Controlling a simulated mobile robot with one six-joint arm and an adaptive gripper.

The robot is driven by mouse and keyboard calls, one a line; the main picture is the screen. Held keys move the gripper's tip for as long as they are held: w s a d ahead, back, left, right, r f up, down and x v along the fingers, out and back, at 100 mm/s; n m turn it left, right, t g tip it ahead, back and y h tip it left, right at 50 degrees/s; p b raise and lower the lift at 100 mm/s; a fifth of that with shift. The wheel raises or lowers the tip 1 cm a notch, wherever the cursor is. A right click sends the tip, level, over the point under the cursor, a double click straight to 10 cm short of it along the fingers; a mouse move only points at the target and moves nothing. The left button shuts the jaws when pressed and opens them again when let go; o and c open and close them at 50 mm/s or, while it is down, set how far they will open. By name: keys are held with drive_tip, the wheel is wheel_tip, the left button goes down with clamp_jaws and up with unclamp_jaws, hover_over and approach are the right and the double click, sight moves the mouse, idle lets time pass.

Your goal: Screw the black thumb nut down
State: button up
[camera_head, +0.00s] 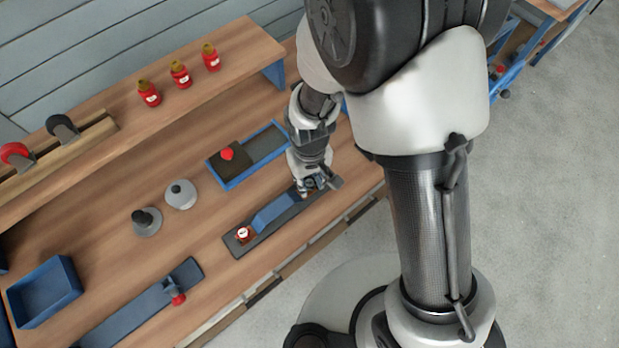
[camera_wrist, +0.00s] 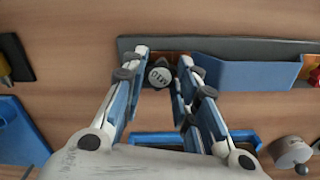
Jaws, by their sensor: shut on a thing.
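The black thumb nut (camera_wrist: 161,73) shows end-on in the wrist view, a dark round knob with a pale marked face. My gripper (camera_wrist: 163,64) has its two fingers on either side of the nut and is shut on it. The nut is at one end of a dark base plate (camera_wrist: 225,46), beside a long blue block (camera_wrist: 248,76). In the head view my gripper (camera_head: 306,191) is low over the right end of the base plate (camera_head: 273,235). There the wrist and fingers hide the nut. How far down the nut sits cannot be told.
At the plate's other end is a red-and-white thing (camera_head: 243,234). A blue tray (camera_head: 233,183) with a red-knobbed dark block lies behind. Red bottles (camera_head: 181,75) stand on the shelf.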

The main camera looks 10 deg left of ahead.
sight(310, 184)
drive_tip(key=m, duration=0.6)
drive_tip(key=o, duration=1.1)
drive_tip(key=shift+o, duration=0.8)
drive_tip(key=o, duration=0.3)
drive_tip(key=shift+r, duration=0.1)
wheel_tip(310, 184, up, 7)
drive_tip(key=p, duration=0.5)
drive_tip(key=shift+p, duration=0.3)
